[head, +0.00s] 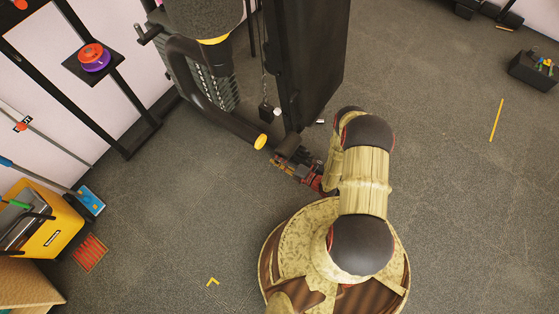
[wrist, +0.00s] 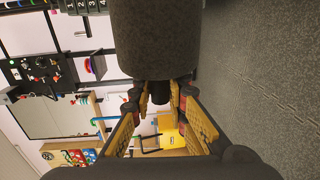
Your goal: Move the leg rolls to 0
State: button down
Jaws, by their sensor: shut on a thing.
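The black exercise machine (head: 310,70) stands at the top middle in the head view. My gripper (head: 283,163) is low beside its base, partly hidden by my own arm. In the wrist view a large dark grey roll (wrist: 155,40), which looks like a leg roll, fills the upper middle. A short, thinner black end (wrist: 160,93) sticks out of it, between the fingertips of my gripper (wrist: 161,100). My gripper is shut on this end. The scale and any 0 mark cannot be read in either view.
A curved black bar with a yellow end cap (head: 260,142) reaches close to my gripper. A yellow bucket (head: 52,225) and blue-headed mop (head: 90,202) stand at the left. A black box (head: 535,70) is far right. The grey floor on the right is mostly clear.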

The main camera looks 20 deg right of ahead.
jog(key=shift+w+a+f, duration=0.15)
jog(key=shift+w+f, duration=0.05)
jog(key=c, duration=1.7)
grip_release()
jog(key=shift+r, duration=0.1)
jog(key=shift+c, duration=0.2)
jog(key=v, duration=1.2)
